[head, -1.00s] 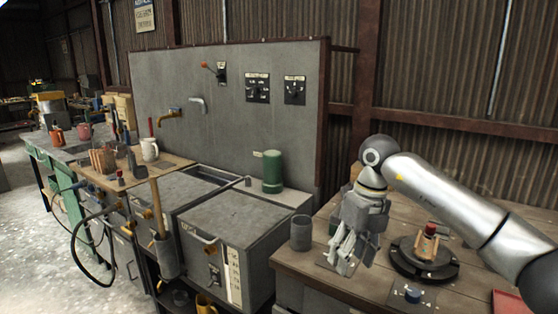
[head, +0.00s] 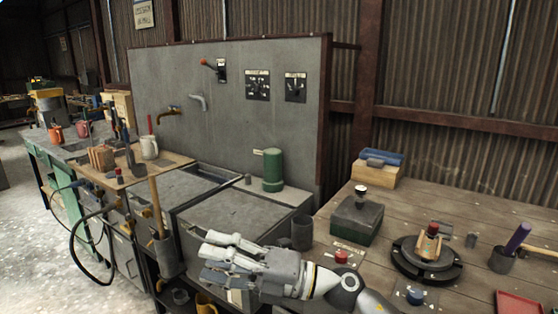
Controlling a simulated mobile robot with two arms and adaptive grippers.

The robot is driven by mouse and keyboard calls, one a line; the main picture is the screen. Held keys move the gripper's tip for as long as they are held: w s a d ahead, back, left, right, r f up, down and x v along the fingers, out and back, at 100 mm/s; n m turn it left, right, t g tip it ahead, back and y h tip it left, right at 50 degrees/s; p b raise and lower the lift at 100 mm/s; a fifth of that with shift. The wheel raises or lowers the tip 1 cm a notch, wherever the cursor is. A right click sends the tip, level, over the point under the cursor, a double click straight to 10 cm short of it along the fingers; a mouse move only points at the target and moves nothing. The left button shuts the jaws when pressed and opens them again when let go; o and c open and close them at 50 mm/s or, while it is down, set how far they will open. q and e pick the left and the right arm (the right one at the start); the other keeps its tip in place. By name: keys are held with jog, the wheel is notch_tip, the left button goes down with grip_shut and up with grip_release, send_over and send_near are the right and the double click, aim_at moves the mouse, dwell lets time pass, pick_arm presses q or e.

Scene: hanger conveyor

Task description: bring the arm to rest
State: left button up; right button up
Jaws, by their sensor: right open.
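My right gripper (head: 212,258) is at the bottom centre of the head view, with its arm coming in from the lower right. Its fingers point left and are apart, with nothing seen between them. It shows in front of the grey metal cabinet (head: 240,215) and hides part of the cabinet's front. I cannot tell its exact distance from the cabinet. My left gripper is not in view.
A green canister (head: 272,170) stands behind the cabinet top.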

jog(key=w+d+f+m+t+h, duration=0.1)
jog(key=w+d+m+t+h, duration=0.25)
jog(key=d+m+t, duration=0.45)
jog(key=w+d+f+m+t+h, duration=0.2)
jog(key=d+m+t+h, duration=0.3)
jog(key=m+t, duration=0.6)
jog(key=s+d+f+m+g+h, duration=0.4)
jog(key=d+f+m+g+h, duration=0.2)
jog(key=d+f+m+h, duration=0.75)
jog(key=s+d+f+m+g+y, duration=0.1)
jog(key=s+d+f+g, duration=0.1)
jog(key=s+f+g, duration=0.7)
jog(key=s+d+f+m+g+y, duration=0.1)
jog(key=s+d+f+m+g, duration=0.15)
jog(key=s+f, duration=1.15)
jog(key=s+f+n+g, duration=0.1)
jog(key=s+f, duration=0.1)
jog(key=f, duration=0.8)
jog(key=s+f+g, duration=0.1)
jog(key=s+f, duration=0.1)
jog(key=f, duration=0.8)
jog(key=s+d+f, duration=0.3)
jog(key=s+f, duration=1.4)
jog(key=shift+s+g, duration=0.3)
jog(key=shift+g, duration=0.15)
